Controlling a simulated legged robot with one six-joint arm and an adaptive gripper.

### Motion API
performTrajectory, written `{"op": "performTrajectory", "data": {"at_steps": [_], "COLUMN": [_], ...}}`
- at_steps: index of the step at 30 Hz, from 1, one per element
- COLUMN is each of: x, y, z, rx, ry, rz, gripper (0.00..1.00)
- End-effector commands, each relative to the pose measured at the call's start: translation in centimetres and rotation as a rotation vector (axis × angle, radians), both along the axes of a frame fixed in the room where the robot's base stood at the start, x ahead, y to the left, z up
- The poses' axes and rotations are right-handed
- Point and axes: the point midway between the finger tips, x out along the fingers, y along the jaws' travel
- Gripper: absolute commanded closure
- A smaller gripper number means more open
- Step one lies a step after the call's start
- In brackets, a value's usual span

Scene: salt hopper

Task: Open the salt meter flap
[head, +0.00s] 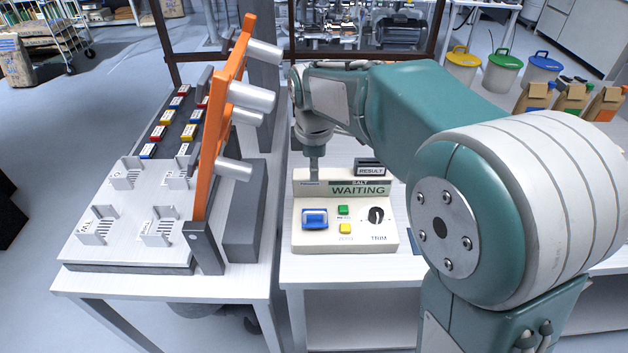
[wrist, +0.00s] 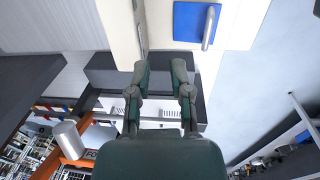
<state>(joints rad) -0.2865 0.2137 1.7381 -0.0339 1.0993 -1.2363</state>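The salt meter (head: 345,243) is a cream box on the right-hand table, with a raised back panel reading "SALT WAITING". Its blue flap (head: 315,219) is at the front left and looks closed. In the wrist view, a blue panel (wrist: 188,23) with a metal bar handle (wrist: 210,27) shows at the top, right of the fingertips. My gripper (head: 314,168) points down at the meter's upper left, above and behind the flap in the head view. In the wrist view my gripper (wrist: 160,72) has its fingers apart, with nothing between them, clear of the handle.
Green (head: 343,210) and yellow (head: 345,229) buttons and a black dial (head: 376,215) sit right of the flap. A RESULT block (head: 370,167) stands behind. An orange upright panel (head: 222,120) with grey cylinders and a dark grey block (head: 246,210) stand close on the left.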

Motion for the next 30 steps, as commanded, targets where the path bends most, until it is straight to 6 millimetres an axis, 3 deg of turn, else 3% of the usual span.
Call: {"op": "performTrajectory", "data": {"at_steps": [7,18,19,21,27,29,30], "x": [0.3,0.4,0.4,0.4,0.4,0.4,0.4], "y": [-0.1,-0.1,-0.1,-0.1,0.0,0.0,0.0], "z": [-3.7,-4.5,-4.5,-4.5,-4.5,-4.5,-4.5], "rx": [-0.001,0.000,0.000,0.000,0.000,0.000,0.000], "ry": [0.003,0.000,0.000,0.000,0.000,0.000,0.000], "rz": [0.000,0.000,0.000,0.000,0.000,0.000,0.000], "gripper": [0.73,0.73,0.78,1.00,1.00,0.76,0.73]}}
